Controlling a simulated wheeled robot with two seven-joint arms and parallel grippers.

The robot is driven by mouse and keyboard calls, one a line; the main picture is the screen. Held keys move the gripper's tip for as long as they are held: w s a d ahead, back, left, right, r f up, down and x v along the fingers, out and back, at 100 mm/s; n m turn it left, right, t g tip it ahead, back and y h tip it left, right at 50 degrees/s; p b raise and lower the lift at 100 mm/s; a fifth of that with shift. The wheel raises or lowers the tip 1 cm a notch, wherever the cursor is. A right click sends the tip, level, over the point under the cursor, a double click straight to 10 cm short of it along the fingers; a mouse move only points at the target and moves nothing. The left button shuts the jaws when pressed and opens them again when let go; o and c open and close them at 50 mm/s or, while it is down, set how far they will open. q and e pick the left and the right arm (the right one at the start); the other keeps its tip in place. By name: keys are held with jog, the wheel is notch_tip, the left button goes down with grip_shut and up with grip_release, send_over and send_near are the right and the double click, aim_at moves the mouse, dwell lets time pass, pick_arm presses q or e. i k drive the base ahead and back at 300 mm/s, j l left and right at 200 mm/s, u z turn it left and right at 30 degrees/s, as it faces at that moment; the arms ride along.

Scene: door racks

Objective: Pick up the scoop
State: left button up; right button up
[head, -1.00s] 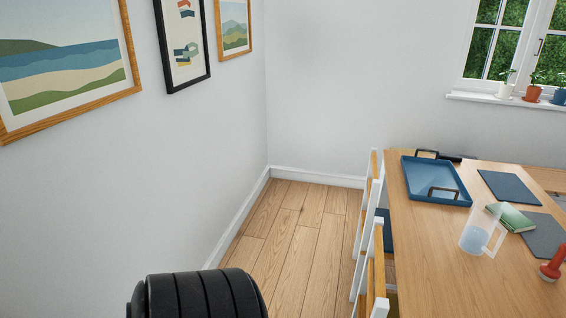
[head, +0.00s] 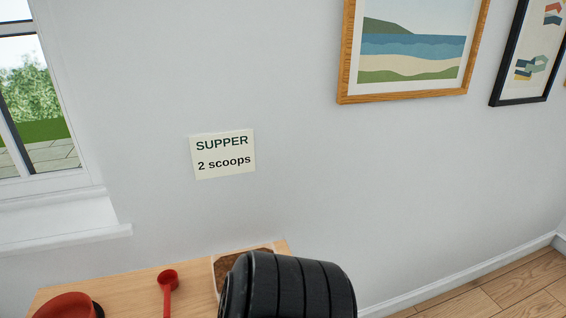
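A red scoop (head: 168,284) lies on a light wooden tabletop (head: 125,286) at the bottom of the head view. Its round cup points away from me and its handle runs toward the bottom edge of the picture. A black ribbed part of my own arm stands at the bottom centre, to the right of the scoop, and covers part of the tabletop. Neither of my grippers shows in the view.
A red bowl (head: 68,306) stands left of the scoop, cut by the bottom edge. A pale-rimmed container with brown contents (head: 240,258) is right of the scoop, partly hidden by my arm. A wall sign (head: 223,154) reads "SUPPER 2 scoops". Bare floor (head: 505,290) lies at the right.

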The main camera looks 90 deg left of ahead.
aim_at(168, 281)
jog(key=u, duration=3.7)
